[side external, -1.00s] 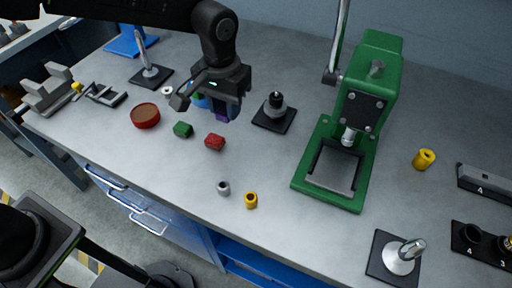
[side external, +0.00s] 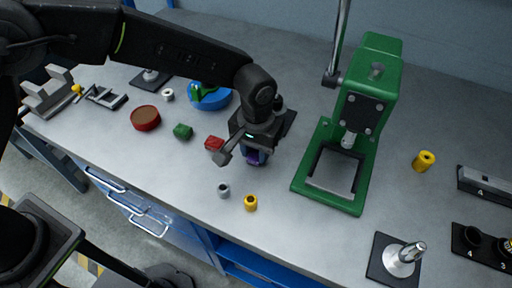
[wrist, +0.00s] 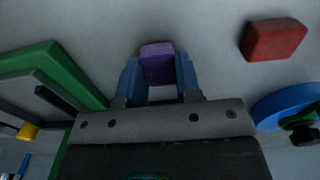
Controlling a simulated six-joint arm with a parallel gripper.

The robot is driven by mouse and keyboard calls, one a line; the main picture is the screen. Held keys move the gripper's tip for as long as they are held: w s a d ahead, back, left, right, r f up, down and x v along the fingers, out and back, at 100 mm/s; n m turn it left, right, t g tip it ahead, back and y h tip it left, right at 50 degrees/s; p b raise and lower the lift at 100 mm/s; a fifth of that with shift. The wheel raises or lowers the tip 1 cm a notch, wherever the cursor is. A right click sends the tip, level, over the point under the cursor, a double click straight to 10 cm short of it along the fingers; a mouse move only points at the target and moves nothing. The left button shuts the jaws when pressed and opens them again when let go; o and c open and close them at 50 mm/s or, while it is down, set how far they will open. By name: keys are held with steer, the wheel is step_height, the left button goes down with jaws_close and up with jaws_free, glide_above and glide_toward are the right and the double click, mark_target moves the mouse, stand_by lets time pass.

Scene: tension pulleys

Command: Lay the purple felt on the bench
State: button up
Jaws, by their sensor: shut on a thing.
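The purple felt (wrist: 158,63) is a small block held between the blue fingertips of my gripper (wrist: 158,78) in the wrist view. In the side view my gripper (side external: 254,158) points down over the bench (side external: 300,235), right of the red block (side external: 214,143). Only a bit of the purple felt (side external: 256,157) shows there, under the gripper. I cannot tell whether the felt touches the bench.
The green press (side external: 345,150) stands to the right. A grey ring (side external: 223,190) and a yellow ring (side external: 250,203) lie in front. A green block (side external: 183,131), a red-brown dish (side external: 146,118) and a blue dish (side external: 212,98) are to the left.

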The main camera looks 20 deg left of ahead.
mark_target(256, 152)
steer(key=shift+f, duration=0.1)
steer(key=o, duration=0.9)
step_height(256, 152, up, 12)
steer(key=shift+r, duration=0.2)
